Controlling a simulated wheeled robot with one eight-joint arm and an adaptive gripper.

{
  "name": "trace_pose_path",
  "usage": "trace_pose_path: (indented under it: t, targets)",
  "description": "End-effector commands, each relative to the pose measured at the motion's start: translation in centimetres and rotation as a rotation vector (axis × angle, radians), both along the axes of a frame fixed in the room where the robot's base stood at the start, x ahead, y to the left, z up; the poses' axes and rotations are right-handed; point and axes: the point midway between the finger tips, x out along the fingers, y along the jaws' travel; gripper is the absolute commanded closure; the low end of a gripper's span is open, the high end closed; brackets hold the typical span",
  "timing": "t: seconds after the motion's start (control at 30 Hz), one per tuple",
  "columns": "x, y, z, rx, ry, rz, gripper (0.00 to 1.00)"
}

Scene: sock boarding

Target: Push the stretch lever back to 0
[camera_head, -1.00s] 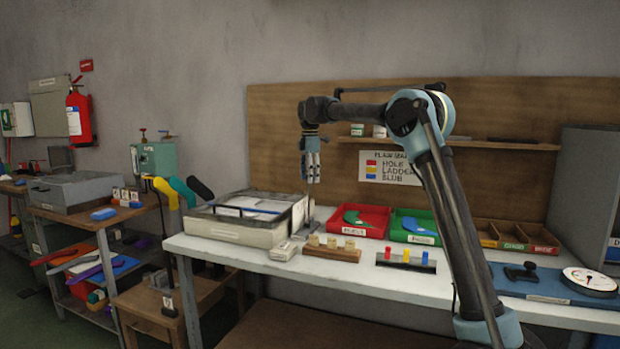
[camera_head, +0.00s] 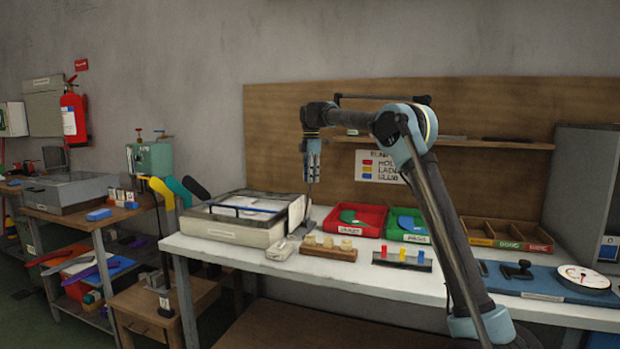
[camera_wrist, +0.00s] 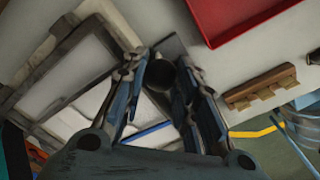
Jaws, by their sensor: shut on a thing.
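My gripper (camera_head: 311,180) points down at the right end of the grey framed box (camera_head: 225,232) on the white table. In the wrist view its two fingers (camera_wrist: 166,85) are close around a dark, rounded knob-like piece (camera_wrist: 160,75), which I take to be the stretch lever's end. A grey slanted piece (camera_head: 303,222) stands below the fingertips beside the box. The fingers hide most of the lever, and no scale or 0 mark is readable.
A red tray (camera_head: 356,220) and green tray (camera_head: 409,225) lie to the right. A wooden block with pegs (camera_head: 328,253) and a coloured-peg stand (camera_head: 402,261) are in front. A blue board with a dial (camera_head: 584,279) is far right.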

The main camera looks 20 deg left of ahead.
Motion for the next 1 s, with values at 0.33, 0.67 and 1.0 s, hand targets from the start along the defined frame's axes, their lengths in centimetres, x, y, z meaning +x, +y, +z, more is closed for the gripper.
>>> trace_pose_path:
  t: [0.33, 0.67, 1.0]
  targets:
    - [0.9, 0.1, -0.3, 0.004, -0.013, -0.002, 0.68]
    - [0.6, 0.1, -0.2, 0.004, -0.01, -0.002, 0.51]
    - [0.5, 0.0, 2.8, 0.003, -0.009, -0.001, 0.51]
